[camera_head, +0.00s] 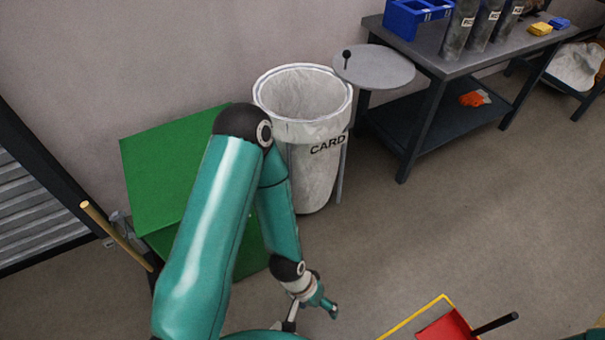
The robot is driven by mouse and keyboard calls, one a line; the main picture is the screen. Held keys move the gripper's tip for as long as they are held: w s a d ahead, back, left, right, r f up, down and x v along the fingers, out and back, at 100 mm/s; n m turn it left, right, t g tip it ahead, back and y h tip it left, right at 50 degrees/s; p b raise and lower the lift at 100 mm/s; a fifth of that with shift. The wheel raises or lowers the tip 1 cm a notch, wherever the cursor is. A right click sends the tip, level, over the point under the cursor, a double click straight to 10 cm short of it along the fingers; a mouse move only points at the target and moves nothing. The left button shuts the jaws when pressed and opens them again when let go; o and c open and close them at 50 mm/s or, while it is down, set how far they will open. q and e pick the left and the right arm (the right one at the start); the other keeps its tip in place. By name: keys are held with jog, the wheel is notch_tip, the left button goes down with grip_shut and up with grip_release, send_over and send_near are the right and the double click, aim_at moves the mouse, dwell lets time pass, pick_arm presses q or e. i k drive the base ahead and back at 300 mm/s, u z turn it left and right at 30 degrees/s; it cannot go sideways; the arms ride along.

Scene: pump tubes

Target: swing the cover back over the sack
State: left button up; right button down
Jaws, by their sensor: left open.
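The sack (312,178) is a pale, see-through bag marked CARD, hanging from a round hoop by the wall. Its mouth faces up and is uncovered. The cover (385,68) is a flat grey disc with a small black knob (347,55) near its left edge. It lies level to the right of the sack's mouth, beside the hoop and not over it. My left gripper (322,303) is low in front of the sack, open and empty, well away from the cover. My left arm hides part of the sack's left side. My right gripper is out of view.
A green box (165,165) stands left of the sack. A dark workbench (425,40) behind the cover holds grey tubes and a blue bin (415,18). A red dustpan (447,327) lies at the front within a yellow outline. The floor at centre right is clear.

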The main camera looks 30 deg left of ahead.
aim_at(367, 67)
jog(key=k, duration=0.65)
jog(key=u, duration=0.4)
jog(key=i, duration=1.65)
jog(key=z, duration=0.65)
